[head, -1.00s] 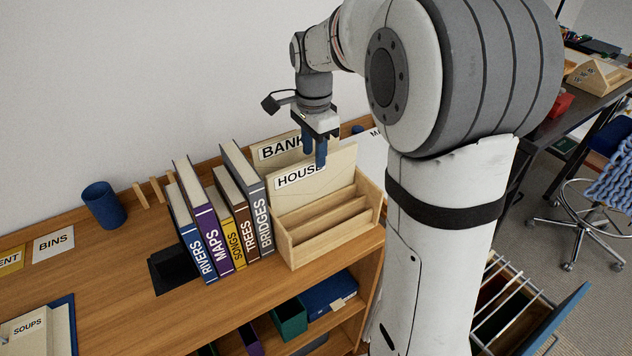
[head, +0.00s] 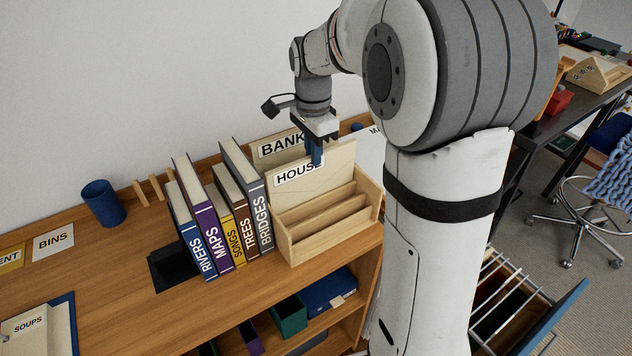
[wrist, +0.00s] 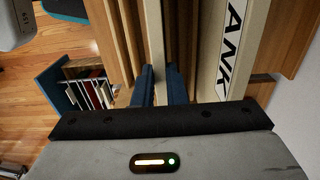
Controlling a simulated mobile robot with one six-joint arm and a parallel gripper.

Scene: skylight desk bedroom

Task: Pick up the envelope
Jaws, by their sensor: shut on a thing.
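A cream envelope labelled HOUSE (head: 325,172) stands upright in a slot of the wooden letter sorter (head: 333,240). A second cream envelope labelled BANK (head: 278,147) stands behind it. My gripper (head: 314,158) points down from above and is shut on the HOUSE envelope's top edge. In the wrist view the blue fingers (wrist: 160,86) sit on either side of the envelope's pale edge (wrist: 154,35), and the BANK envelope (wrist: 233,45) is to the right, outside the fingers.
Several upright books (head: 223,215) stand just left of the sorter. A blue cup (head: 104,203) and a dark tray (head: 172,268) are farther left on the wooden desk. The wall is close behind. A drawer with hanging files (head: 510,305) is open at the lower right.

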